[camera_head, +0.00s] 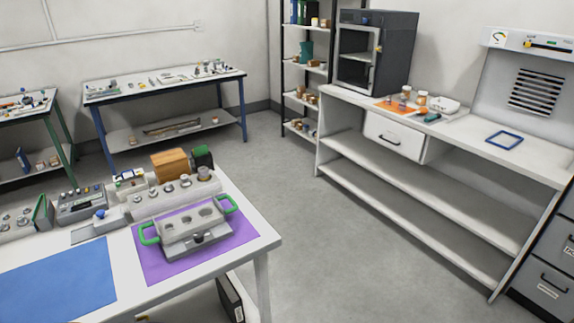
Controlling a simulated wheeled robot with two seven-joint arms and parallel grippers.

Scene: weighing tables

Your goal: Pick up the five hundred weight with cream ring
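Several small metal weights sit in a row in a pale stepped block (150,209) on the near table. The largest-looking weight (204,173) stands at the block's right end. More small weights (24,215) sit in another pale holder at the table's left edge. They are too small for me to read a number or make out a cream ring. A grey holder with green handles (194,228) rests on a purple mat (158,268) in front of the block, with dark round recesses on top. Neither of my grippers can be made out in this view.
A blue mat (65,283) covers the table's front left. A wooden box (170,163) and a grey scale-like device (82,205) stand behind. A right bench (455,142) holds an orange mat (388,107) with jars. The floor between the tables is clear.

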